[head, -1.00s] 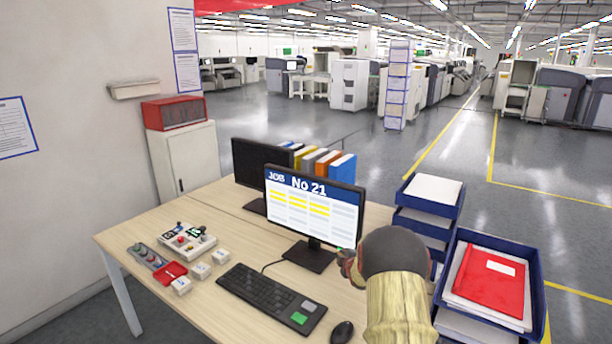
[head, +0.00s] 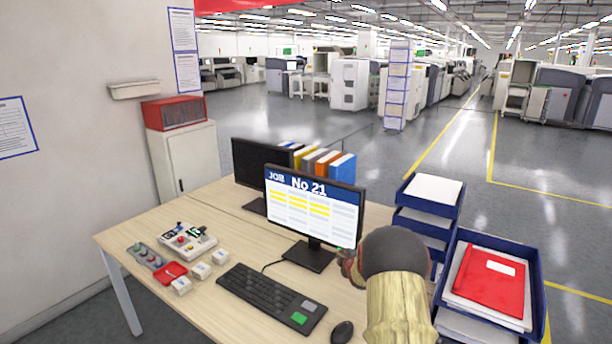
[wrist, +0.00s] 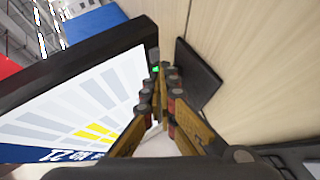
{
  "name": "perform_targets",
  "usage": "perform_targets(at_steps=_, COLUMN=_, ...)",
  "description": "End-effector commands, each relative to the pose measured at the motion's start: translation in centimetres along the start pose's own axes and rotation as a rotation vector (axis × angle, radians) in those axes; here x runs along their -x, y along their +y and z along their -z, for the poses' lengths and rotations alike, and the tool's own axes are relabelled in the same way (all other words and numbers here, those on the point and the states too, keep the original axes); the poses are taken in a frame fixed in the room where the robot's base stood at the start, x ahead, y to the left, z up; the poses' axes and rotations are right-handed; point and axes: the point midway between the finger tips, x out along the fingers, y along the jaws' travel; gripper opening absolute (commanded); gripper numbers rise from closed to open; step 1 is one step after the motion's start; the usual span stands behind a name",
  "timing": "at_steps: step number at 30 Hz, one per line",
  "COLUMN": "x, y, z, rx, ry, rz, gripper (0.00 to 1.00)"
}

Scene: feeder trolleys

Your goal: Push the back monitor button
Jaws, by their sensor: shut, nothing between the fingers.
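The back monitor (head: 250,160) stands on the desk behind and left of the front monitor, with a dark screen. Its lower right part is hidden by the front monitor, and I cannot make out a button on it. The front monitor (head: 312,212) is lit and reads "JOB No 21". My gripper (head: 346,260) is at the front monitor's lower right corner. In the wrist view my gripper (wrist: 168,75) is shut and empty, its fingertips beside a small green light (wrist: 156,69) on the edge of the front monitor (wrist: 80,105). I cannot tell whether they touch.
The desk (head: 225,210) holds a keyboard (head: 270,297), a mouse (head: 342,332), a control box (head: 187,240) and small white blocks. Colored binders (head: 340,168) stand behind the front monitor. Blue paper trays (head: 532,290) stand at the right, close to my arm.

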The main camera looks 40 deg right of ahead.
Motion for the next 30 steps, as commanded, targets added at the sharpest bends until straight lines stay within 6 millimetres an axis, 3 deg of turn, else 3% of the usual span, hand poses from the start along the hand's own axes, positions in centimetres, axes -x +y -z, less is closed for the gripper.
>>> perform_targets(at_steps=30, x=-0.68, y=0.56, z=-0.53, rx=0.000, ry=0.000, rz=-0.001, gripper=0.00)
